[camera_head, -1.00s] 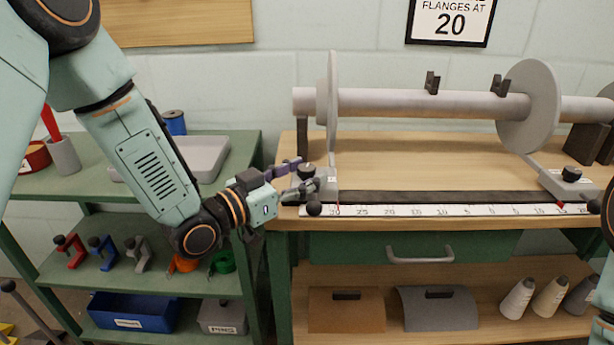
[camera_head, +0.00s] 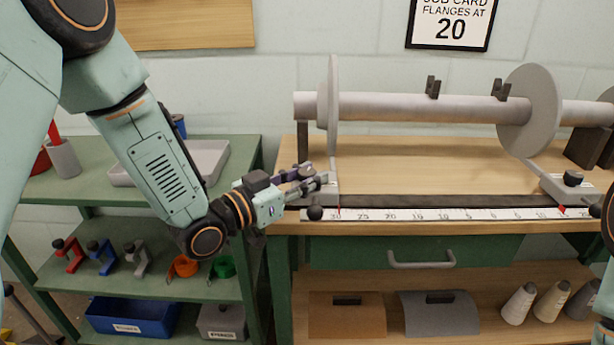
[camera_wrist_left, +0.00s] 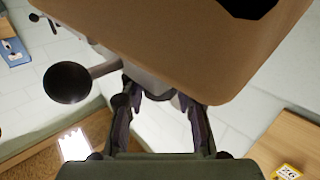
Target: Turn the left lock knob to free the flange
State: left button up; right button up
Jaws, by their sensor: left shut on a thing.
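The left flange (camera_head: 333,110) is a thin grey disc on the left part of the beam. Its grey foot block (camera_head: 328,192) sits on the dark rail behind the scale. My left gripper (camera_head: 316,180) is at the top of this block, with its fingers shut at the left lock knob, which they hide. In the left wrist view the two fingers (camera_wrist_left: 160,112) close around a grey part that is mostly hidden. A black ball (camera_head: 315,213) shows at the block's lower front, and in the left wrist view (camera_wrist_left: 68,82). My right gripper is out of view.
The right flange (camera_head: 530,110) and the right lock knob (camera_head: 573,178) stand farther right. The white scale (camera_head: 430,214) runs along the bench front, with a red pointer near 30. A wall card (camera_head: 450,22) reads 20. The bench top (camera_head: 420,160) is clear.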

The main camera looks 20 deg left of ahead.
pick_arm(q)
grip_shut()
jog(key=shift+d+n+y, duration=0.1)
jog(key=shift+n+y, duration=0.2)
jog(key=shift+y, duration=0.1)
jog(key=shift+n+t+y, duration=0.5)
jog(key=shift+t+y, duration=0.1)
jog(key=shift+y, duration=0.1)
jog(key=shift+n+t+y, duration=0.3)
jog(key=shift+n+y, duration=0.2)
jog(key=shift+y, duration=0.2)
jog(key=o, duration=0.9)
grip_release()
jog(key=shift+o, duration=0.2)
